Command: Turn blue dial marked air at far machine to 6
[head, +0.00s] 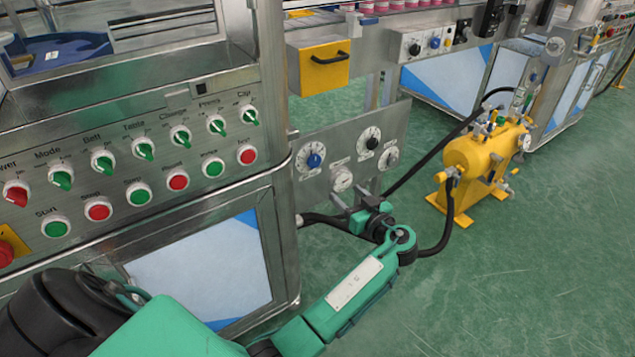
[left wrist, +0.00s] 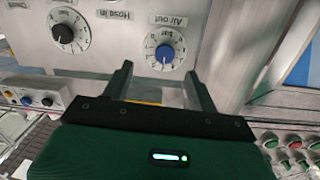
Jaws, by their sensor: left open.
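A blue dial (head: 314,160) with a white numbered face sits on the upper left of a grey metal panel (head: 350,128). In the left wrist view this blue dial (left wrist: 165,54) appears beside the inverted label "Air out". Its exact setting is too small to tell. A gap shows between fingertips and dial. My right gripper is out of view.
A control machine (head: 130,165) with green switches stands left. A smaller blue knob (head: 435,42) is on a box farther back. A yellow tank (head: 483,160) with black hoses stands right. Green floor is clear at lower right.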

